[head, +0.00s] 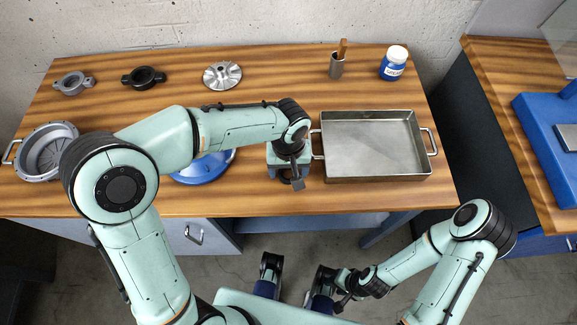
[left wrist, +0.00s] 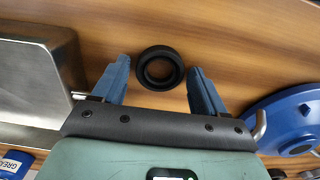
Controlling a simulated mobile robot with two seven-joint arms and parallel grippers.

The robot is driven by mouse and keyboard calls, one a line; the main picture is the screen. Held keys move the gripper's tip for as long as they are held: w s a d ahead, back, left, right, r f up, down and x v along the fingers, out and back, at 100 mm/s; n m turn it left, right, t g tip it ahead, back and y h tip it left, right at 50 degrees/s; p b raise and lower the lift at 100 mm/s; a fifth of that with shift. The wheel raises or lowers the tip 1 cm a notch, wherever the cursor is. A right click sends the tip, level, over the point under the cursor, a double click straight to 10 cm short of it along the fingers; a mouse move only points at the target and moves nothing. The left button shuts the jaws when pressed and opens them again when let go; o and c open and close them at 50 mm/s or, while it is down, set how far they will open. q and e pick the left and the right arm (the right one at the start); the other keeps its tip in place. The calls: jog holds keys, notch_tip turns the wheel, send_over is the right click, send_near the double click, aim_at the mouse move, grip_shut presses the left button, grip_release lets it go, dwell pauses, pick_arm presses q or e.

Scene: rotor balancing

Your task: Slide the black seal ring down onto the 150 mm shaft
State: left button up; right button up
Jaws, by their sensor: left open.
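The black seal ring (left wrist: 160,67) lies flat on the wooden table in the left wrist view. My left gripper (left wrist: 158,85) is open, with its blue fingers on either side of the ring and a gap to each. In the head view my left gripper (head: 286,179) points down at the table, left of the metal tray, and mostly hides the ring. A blue round base (head: 205,170) is partly covered by my left arm; it also shows in the left wrist view (left wrist: 285,120). I cannot make out the shaft. My right gripper (head: 322,282) is low in front of the table, its fingers unclear.
The metal tray (head: 375,178) stands right of the left gripper. A blue jar (head: 393,68) and a cup with a brown handle (head: 337,68) stand behind. A silver disc (head: 222,75), two clamp-like parts (head: 144,76) and a round metal housing (head: 48,150) lie to the left.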

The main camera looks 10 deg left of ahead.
pick_arm(q)
jog(key=c, duration=0.8)
jog(key=shift+r+p, duration=2.25)
jog(key=shift+r, duration=0.8)
